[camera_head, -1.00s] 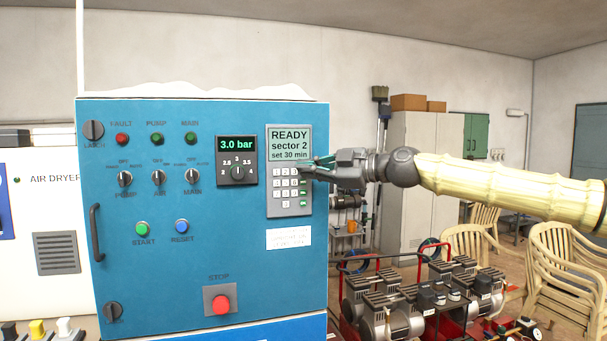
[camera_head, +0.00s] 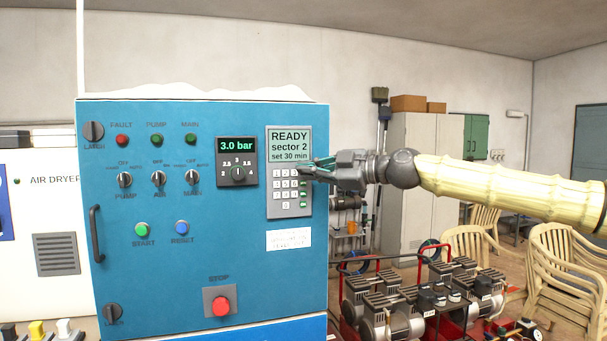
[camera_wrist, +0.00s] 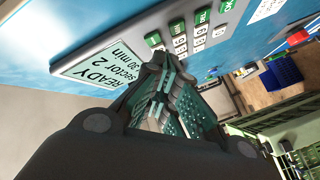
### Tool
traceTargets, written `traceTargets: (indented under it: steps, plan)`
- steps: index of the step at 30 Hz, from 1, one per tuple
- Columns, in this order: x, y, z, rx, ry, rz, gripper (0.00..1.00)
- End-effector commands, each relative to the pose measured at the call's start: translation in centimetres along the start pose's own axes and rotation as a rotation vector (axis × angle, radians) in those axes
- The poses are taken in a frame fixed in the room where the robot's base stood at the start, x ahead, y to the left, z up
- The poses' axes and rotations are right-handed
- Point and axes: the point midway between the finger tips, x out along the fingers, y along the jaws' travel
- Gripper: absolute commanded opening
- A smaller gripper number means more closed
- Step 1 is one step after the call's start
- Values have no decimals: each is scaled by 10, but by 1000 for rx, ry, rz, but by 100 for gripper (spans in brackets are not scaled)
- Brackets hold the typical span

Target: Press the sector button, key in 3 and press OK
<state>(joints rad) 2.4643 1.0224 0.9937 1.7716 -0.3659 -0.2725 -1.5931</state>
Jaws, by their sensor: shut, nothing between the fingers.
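The keypad panel (camera_head: 271,205) is on the right side of the blue cabinet door. Its display (camera_head: 289,145) reads "READY, sector 2, set 30 min", and it also shows in the wrist view (camera_wrist: 98,68). Below are white number keys (camera_head: 285,184) and a right-hand column of green keys (camera_head: 303,193). In the wrist view the lowest green key (camera_wrist: 227,5) seems marked OK. My gripper (camera_head: 312,165) is shut and empty, its tips by the upper right of the keys, close below the display. The tips hide the top of the green column in the head view; contact cannot be told.
The cabinet door (camera_head: 170,270) also carries a pressure dial (camera_head: 237,173), a red STOP button (camera_head: 221,306), switches and lamps. A white label (camera_head: 289,240) is below the keypad. Compressors (camera_head: 400,300) and plastic chairs (camera_head: 560,265) stand to the right.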

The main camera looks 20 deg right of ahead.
Motion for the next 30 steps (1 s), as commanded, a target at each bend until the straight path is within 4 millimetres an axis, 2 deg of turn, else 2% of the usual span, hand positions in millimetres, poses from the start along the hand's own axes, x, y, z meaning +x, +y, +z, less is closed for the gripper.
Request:
traceTargets:
  steps: [30]
  plan:
    - [7,4,4,0,0,0,0]
